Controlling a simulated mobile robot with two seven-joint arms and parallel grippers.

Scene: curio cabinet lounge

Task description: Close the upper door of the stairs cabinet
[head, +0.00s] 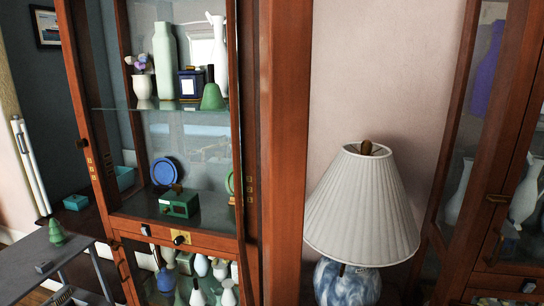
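A tall wooden cabinet with glass (286,120) stands at the left and centre of the head view. Its upper part has a reddish-brown left upright (88,110) with a small dark knob, and brass hinge-like plates on both sides. Shelves inside hold vases, a blue plate and a green box. I cannot tell how far the upper door stands open. Below it is a lower glazed section (190,270) with small vases. A second wooden glass cabinet (490,150) stands at the right edge. I cannot tell which one is the stairs cabinet. Neither of my grippers is in view.
A pleated white lamp (362,205) on a blue-and-white base stands between the cabinets. A grey table (30,265) with a small green tree figure (57,232) is at the lower left. Teal boxes (125,177) sit on a dark surface behind it.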

